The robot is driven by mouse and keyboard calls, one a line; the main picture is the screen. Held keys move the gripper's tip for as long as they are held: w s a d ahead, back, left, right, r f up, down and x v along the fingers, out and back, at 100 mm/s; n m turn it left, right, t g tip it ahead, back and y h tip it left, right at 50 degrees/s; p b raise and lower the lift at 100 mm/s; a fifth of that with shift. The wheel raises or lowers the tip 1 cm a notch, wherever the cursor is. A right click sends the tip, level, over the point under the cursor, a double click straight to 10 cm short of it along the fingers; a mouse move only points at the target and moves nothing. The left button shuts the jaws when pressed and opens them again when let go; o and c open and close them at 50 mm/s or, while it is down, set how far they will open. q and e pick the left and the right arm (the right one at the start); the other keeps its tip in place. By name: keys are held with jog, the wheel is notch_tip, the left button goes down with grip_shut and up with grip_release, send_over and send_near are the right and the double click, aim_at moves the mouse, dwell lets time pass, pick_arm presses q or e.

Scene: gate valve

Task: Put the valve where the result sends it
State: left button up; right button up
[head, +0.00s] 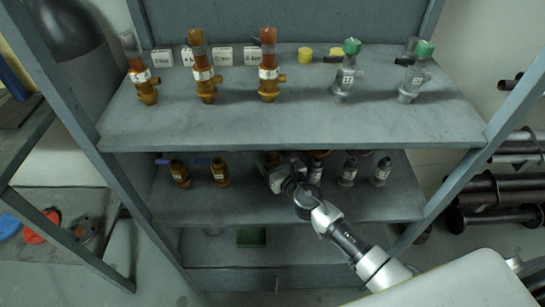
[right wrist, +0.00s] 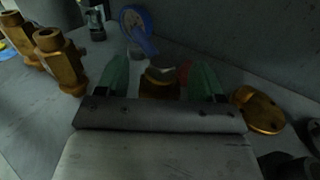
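My right gripper (head: 272,168) reaches into the lower shelf of the rack, low over its surface. In the right wrist view its green fingertips (right wrist: 160,80) stand apart on either side of a brass valve body (right wrist: 158,84); narrow gaps show beside it. The gripper's palm hides the lower part of that body. On the lower shelf stand two labelled brass valves (head: 180,173) (head: 219,172) to the left of the gripper and several grey ones (head: 348,172) to its right. My left gripper is not in view.
The upper shelf (head: 290,122) holds brass valves (head: 268,75), grey valves with green tops (head: 345,75) and white labelled blocks (head: 223,56). In the right wrist view a blue round part (right wrist: 137,20) stands behind and a brass flange (right wrist: 258,110) lies right of the fingers.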

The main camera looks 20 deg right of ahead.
jog(key=shift+r, duration=0.2)
jog(key=v, duration=1.1)
jog(key=shift+s+d+f+b, duration=0.1)
jog(key=shift+s+f+b, duration=0.1)
jog(key=shift+b, duration=0.2)
jog(key=shift+s+r, duration=0.1)
jog(key=shift+s, duration=0.2)
